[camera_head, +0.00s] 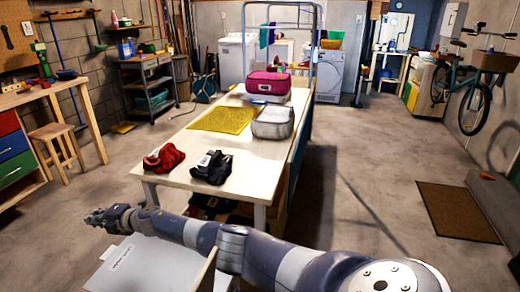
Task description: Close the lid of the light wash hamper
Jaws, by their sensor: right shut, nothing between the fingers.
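A pale grey-white panel (150,268) with a small printed label lies at the bottom left. It looks like the lid of the light wash hamper, but the label is too small to read surely. Its lower part is cut off by the frame, and I cannot tell its exact angle. My right arm reaches in from the bottom right and crosses above the panel's far edge. My right gripper (97,217) is shut and empty, just beyond the panel's far left side. I cannot tell whether it touches the panel. My left gripper is not in view.
A long table (185,190) stands ahead, with a red cloth bundle (163,158), a black one (211,167), a yellow mat (222,119), a grey bag (273,122) and a pink bag (268,83). A stool (55,132) stands left. Open floor lies on both sides.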

